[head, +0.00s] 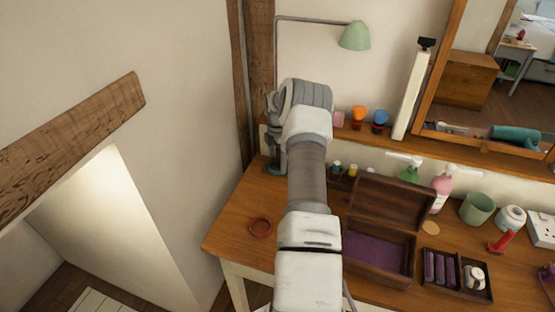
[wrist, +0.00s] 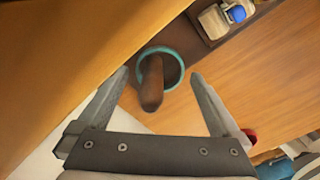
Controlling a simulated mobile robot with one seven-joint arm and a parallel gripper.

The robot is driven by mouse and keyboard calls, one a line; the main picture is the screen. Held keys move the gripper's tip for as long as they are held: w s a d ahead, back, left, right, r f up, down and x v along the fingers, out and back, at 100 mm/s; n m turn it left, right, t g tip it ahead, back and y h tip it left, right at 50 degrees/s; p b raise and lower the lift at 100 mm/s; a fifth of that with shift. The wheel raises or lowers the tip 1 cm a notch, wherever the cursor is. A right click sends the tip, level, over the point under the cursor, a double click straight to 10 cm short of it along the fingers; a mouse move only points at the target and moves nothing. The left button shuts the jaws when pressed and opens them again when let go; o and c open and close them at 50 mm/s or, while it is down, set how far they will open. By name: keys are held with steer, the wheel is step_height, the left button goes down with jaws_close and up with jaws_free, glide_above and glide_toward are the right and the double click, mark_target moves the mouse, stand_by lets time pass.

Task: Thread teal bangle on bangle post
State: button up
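The teal bangle (wrist: 178,80) encircles the brown bangle post (wrist: 152,90) in the wrist view. It appears to lie low around the post's foot, with the post's rounded top rising through it toward the camera. My gripper (wrist: 158,78) is open, its two fingers apart on either side of the post and bangle, and nothing is between them in its grip. In the head view a bit of the teal bangle (head: 273,171) shows at the back left of the dresser, below my gripper (head: 275,160). My arm hides much of that area.
An open wooden box (head: 378,207) stands right of my arm. A back ledge holds small cups (head: 359,114). A compartment with small bottles (wrist: 222,18) lies near the post.

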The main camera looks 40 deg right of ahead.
step_height(320, 180, up, 18)
steer(key=p, duration=0.1)
steer(key=shift+f, duration=0.25)
stand_by(0.7)
